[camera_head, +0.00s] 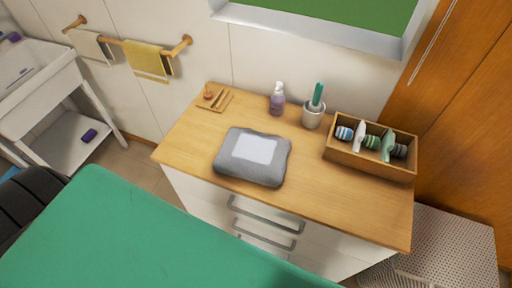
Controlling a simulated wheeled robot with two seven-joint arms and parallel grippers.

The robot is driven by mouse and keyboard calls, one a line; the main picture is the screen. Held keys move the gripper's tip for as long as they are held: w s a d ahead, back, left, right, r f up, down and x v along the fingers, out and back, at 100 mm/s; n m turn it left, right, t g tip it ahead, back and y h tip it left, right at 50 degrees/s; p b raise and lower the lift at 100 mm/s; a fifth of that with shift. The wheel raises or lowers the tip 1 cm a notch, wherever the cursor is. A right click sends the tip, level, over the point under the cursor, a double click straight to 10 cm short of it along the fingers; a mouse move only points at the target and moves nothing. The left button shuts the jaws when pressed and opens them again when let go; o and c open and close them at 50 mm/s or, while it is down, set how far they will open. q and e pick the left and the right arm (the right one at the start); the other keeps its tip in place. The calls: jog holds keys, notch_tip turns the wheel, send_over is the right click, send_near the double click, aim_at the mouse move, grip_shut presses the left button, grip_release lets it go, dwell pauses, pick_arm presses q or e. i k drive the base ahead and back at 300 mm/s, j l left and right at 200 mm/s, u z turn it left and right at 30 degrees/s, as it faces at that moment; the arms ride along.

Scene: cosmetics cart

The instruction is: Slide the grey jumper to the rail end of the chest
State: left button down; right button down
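The grey jumper (226,165) lies folded on the wooden top of the chest (330,201), left of its middle and near the front edge. A pale rectangular patch shows on top of the jumper. The wooden rail (130,43) is on the wall at the upper left, beyond the left end of the chest. A yellow towel and a pale towel hang on it. Neither of my grippers shows in the head view.
On the chest top stand a small wooden tray (226,101), a purple bottle (277,104), a pot with a green-handled brush (312,115) and a wooden box (367,163) of rolled items. A green surface (130,235) fills the lower left.

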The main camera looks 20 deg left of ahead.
aim_at(249, 155)
jog(key=i+l+u, duration=0.15)
jog(key=l+u, duration=0.25)
jog(key=l, duration=0.55)
jog(key=l+u, duration=0.35)
jog(key=l, duration=0.65)
